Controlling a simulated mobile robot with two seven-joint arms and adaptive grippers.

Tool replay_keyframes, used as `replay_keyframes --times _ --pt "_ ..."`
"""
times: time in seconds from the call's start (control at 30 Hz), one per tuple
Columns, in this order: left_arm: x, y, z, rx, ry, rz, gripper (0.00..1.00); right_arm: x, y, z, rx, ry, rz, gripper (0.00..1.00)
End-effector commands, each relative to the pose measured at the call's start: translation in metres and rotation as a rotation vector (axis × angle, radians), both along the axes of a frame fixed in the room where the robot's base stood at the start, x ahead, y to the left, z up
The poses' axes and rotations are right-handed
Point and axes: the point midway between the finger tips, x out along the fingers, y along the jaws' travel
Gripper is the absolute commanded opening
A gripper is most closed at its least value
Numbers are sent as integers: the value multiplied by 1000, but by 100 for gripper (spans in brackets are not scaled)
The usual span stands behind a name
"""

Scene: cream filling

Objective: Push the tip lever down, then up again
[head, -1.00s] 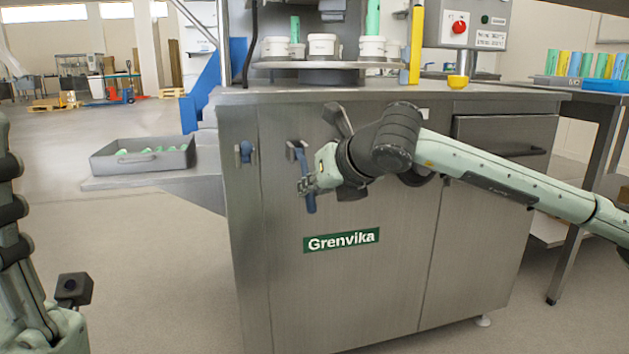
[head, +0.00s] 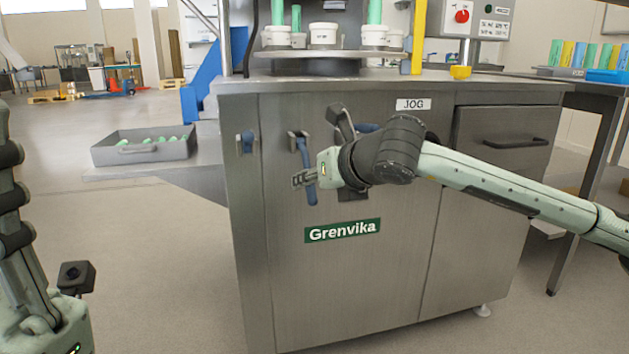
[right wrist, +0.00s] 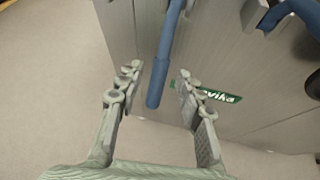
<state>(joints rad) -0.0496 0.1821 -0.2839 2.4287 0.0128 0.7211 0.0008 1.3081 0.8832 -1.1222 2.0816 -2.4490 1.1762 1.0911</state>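A lever with a long blue handle (head: 309,172) hangs down from a bracket on the front of the steel machine. No label naming it the tip lever is visible. My right gripper (head: 300,180) is at this handle, reaching in from the right. In the right wrist view the two fingers are apart, and the lower end of the blue handle (right wrist: 160,75) shows between and beyond them. I see no finger closed on it. My left arm shows at the left edge, and its fingers are out of view.
A shorter blue lever (head: 247,144) is to the left. Another lever (head: 366,128), below the JOG label (head: 413,105), is partly hidden behind my right arm. A grey tray (head: 145,154) with green pieces stands on the left shelf. A drawer handle (head: 515,143) is at the right.

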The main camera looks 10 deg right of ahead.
Motion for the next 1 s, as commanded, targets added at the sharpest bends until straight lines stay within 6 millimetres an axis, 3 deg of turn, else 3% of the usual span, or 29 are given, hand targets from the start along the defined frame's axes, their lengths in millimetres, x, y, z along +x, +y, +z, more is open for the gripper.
replay_keyframes --times 0.33,0.73,1.0 --pt "-1 0 0 0 -1 -2 0 -10 -2 6 3 -1 3 37" --pt "0 0 0 0 0 -1 0 -79 -20 44 0 -2 1 37" --pt "0 0 0 0 0 -1 0 -102 -26 56 0 0 1 37"
